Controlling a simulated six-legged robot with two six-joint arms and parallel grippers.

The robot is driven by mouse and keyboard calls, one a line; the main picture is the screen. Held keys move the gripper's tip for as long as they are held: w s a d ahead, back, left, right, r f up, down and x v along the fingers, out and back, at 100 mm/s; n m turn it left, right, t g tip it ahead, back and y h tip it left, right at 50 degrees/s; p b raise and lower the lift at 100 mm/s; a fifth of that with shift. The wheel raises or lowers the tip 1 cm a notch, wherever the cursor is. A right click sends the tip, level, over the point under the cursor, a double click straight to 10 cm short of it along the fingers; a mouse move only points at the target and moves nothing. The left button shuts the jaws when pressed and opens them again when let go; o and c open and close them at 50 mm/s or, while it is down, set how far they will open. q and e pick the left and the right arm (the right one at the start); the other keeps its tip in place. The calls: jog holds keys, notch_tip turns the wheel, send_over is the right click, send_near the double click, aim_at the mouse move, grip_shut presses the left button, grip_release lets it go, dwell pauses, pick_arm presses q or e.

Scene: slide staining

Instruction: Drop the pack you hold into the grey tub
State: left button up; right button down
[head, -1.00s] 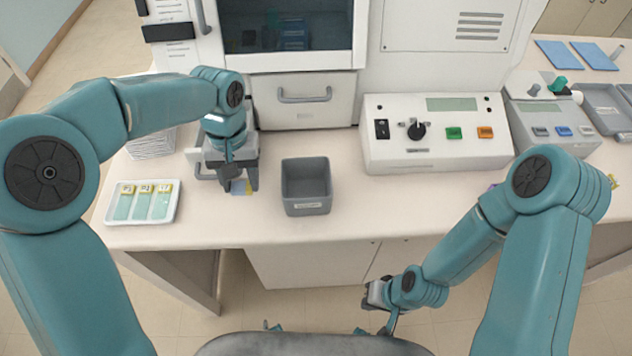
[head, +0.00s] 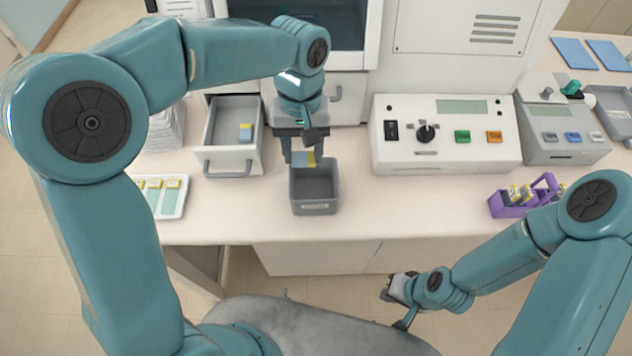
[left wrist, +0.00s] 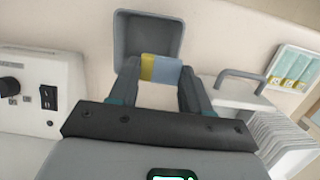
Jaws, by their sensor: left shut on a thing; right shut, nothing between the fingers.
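The pack (head: 303,158), blue-grey with a yellow end, is held between the fingers of my left gripper (head: 304,155). It also shows in the left wrist view (left wrist: 160,68) between the two fingertips. The grey tub (head: 314,207) stands on the bench with its open top up. In the head view the pack is above the tub's back part; in the left wrist view it overlaps the near rim of the tub (left wrist: 120,40). My right gripper (head: 400,290) is shut and empty, low in front of the bench.
A white slide tray (head: 172,209) lies further left. A control box (head: 445,158) and a purple rack (head: 512,209) stand to the right.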

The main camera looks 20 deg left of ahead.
pick_arm(q)
jog(key=shift+s+f+b, duration=0.1)
jog(key=shift+f+b, duration=0.2)
jog(key=shift+f, duration=0.25)
jog(key=f+b, duration=0.3)
jog(key=f, duration=0.1)
jog(key=shift+d+f+b, duration=0.2)
jog(key=shift+b, duration=0.15)
jog(key=o, duration=1.1)
jog(key=shift+a, duration=0.1)
